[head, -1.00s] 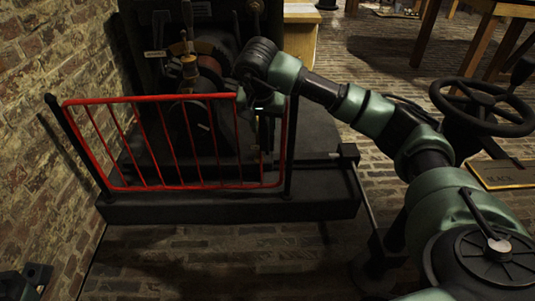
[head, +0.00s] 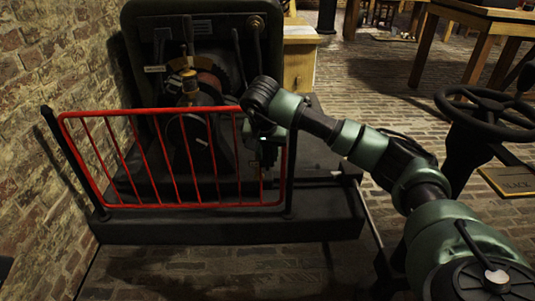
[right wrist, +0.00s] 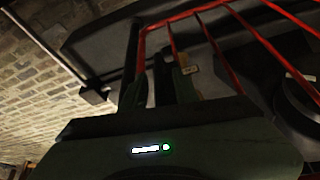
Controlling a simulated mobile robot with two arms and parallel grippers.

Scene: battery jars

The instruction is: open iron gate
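The red iron gate (head: 195,205) has several upright bars and stands between two black posts in the head view. It lies in line with the posts and looks closed. My right gripper (head: 266,165) points down at the gate's right end, close to the right post (head: 290,185), partly hiding the bars there. In the right wrist view its fingers (right wrist: 160,88) look apart, with a dark piece between them. I cannot tell whether they touch the gate (right wrist: 205,45). A dark post (right wrist: 131,45) shows beside them. My left gripper is not in view.
Behind the gate is a dark machine (head: 195,75) on a black plinth (head: 230,230). A brick wall (head: 45,130) is close on the left. A black handwheel (head: 490,112) stands on the right, with wooden tables (head: 490,25) farther back. The brick floor in front is clear.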

